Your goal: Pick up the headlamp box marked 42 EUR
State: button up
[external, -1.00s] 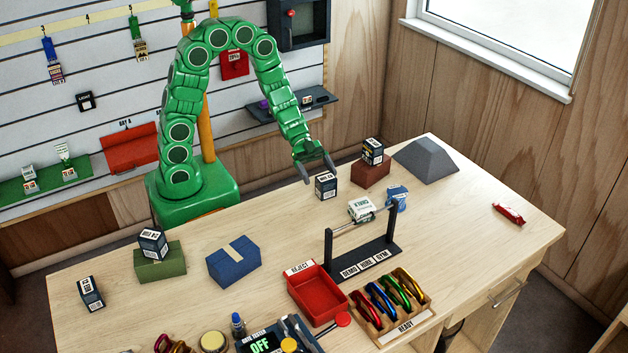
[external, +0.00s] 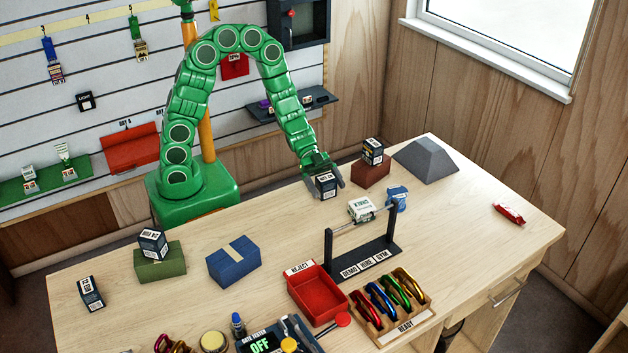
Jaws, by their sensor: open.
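A small dark box with a white label on top (external: 326,187) stands on the table behind the demo stand. Its label is too small to read surely, so I cannot tell whether it is the one marked 42 EUR. My gripper (external: 324,189) is open and low over this box, with a finger at either side of it. Whether the fingers touch it I cannot tell. Similar dark boxes are one on a brown block (external: 373,151), one tilted on a green block (external: 153,243), and one on the table at the far left (external: 90,294).
A demo stand (external: 362,258) with a bar holding a white item and a blue item (external: 397,197) is just in front. A grey wedge block (external: 427,160), a blue block (external: 233,262), a red reject tray (external: 318,297) and a carabiner rack (external: 405,330) surround. The table's right is mostly clear.

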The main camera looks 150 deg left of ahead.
jog(key=c, duration=1.1)
